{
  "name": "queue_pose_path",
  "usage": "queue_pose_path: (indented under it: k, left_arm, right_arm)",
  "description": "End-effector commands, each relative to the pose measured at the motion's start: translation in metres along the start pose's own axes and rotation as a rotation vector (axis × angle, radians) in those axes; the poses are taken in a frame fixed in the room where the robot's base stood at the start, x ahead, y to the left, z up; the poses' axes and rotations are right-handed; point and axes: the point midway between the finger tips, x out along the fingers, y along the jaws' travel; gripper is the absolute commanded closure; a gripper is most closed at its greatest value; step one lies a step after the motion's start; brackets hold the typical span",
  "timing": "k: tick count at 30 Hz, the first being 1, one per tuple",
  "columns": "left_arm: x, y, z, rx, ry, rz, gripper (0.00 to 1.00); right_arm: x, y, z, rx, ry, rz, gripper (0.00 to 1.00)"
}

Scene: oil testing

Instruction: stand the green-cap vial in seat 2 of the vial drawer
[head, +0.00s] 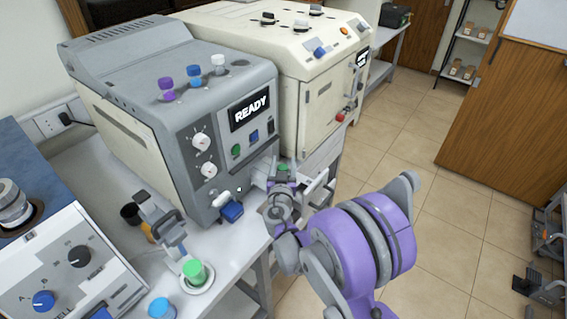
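A small green cap (283,167) shows at the tips of my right gripper (282,177), which appears shut on the green-cap vial. The gripper hides the vial's body. The gripper is at the front of the grey machine, over the pale vial drawer (261,172), which juts out below the READY display. The seats cannot be made out, and I cannot tell whether the vial touches one. My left gripper is not in view.
A larger green-topped container (194,271) stands on a white round dish on the bench, near a blue-capped one (162,309). Purple, blue and white caps stand on the grey machine (150,70). A cream machine (285,50) stands behind.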

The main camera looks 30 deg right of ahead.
Motion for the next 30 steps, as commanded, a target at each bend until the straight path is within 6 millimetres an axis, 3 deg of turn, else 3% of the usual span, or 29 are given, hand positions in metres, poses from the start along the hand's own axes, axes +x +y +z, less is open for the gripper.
queue_pose_path:
  k: [12, 17, 24, 30]
  left_arm:
    - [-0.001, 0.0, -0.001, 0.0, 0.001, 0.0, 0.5]
    - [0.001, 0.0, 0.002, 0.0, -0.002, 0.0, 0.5]
    - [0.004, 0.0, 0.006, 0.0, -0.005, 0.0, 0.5]
    - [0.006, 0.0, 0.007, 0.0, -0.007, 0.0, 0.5]
  right_arm:
    - [-0.004, 0.0, -0.004, 0.001, 0.0, -0.001, 0.33]
    - [-0.031, -0.001, -0.003, 0.001, -0.001, -0.003, 0.33]
    - [-0.084, -0.001, -0.002, 0.0, -0.001, -0.003, 0.33]
    - [-0.112, -0.001, -0.003, -0.001, 0.0, -0.002, 0.33]
